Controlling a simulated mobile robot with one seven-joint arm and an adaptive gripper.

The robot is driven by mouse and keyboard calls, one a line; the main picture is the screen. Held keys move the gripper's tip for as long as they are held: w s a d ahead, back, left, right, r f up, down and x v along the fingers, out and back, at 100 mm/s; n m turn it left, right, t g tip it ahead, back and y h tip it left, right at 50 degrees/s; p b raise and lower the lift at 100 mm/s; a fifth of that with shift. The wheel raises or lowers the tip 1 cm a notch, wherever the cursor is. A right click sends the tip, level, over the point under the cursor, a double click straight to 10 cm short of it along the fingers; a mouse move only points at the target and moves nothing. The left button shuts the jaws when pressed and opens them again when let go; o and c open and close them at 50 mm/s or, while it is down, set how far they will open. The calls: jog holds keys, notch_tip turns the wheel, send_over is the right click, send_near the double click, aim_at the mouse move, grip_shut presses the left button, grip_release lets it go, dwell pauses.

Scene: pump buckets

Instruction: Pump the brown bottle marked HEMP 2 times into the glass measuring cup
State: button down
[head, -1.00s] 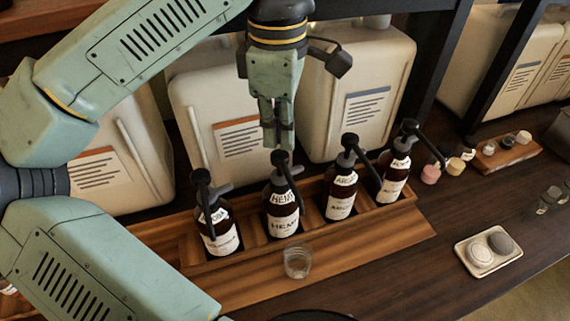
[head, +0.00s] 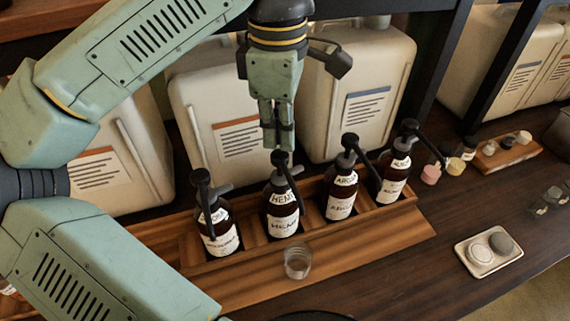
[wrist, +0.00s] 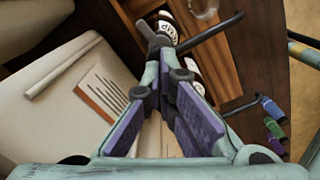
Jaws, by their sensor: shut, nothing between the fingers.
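The brown HEMP bottle (head: 282,210) stands upright in the wooden rack, second from the left in the head view. Its black pump head (head: 280,158) has a long spout angled forward and down toward the right. The glass measuring cup (head: 297,264) sits on the wooden ledge in front of this bottle, below the spout side, and looks nearly empty. My gripper (head: 277,146) is shut and empty, pointing down just above the HEMP pump head. Whether they touch cannot be told. In the wrist view a pump bottle lies beyond my fingertips (wrist: 166,66), and the cup (wrist: 204,8) is partly cut off at the top edge.
Similar pump bottles stand close on both sides: one (head: 217,232) at left, ARGAN (head: 341,195) and another (head: 393,180) at right. Large cream canisters (head: 222,130) stand right behind. A soap dish (head: 490,268) lies at right on the dark counter, with free room around it.

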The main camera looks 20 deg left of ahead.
aim_at(280, 154)
jog(key=shift+f+b, duration=0.7)
jog(key=shift+f, duration=0.45)
jog(key=shift+f+b, duration=0.7)
jog(key=shift+r+p, duration=1.2)
jog(key=shift+r, duration=0.25)
jog(key=shift+f+b, duration=0.5)
jog(key=shift+f, duration=0.25)
jog(key=shift+r+p, duration=0.5)
jog(key=shift+r, duration=0.25)
jog(key=shift+r, duration=0.1)
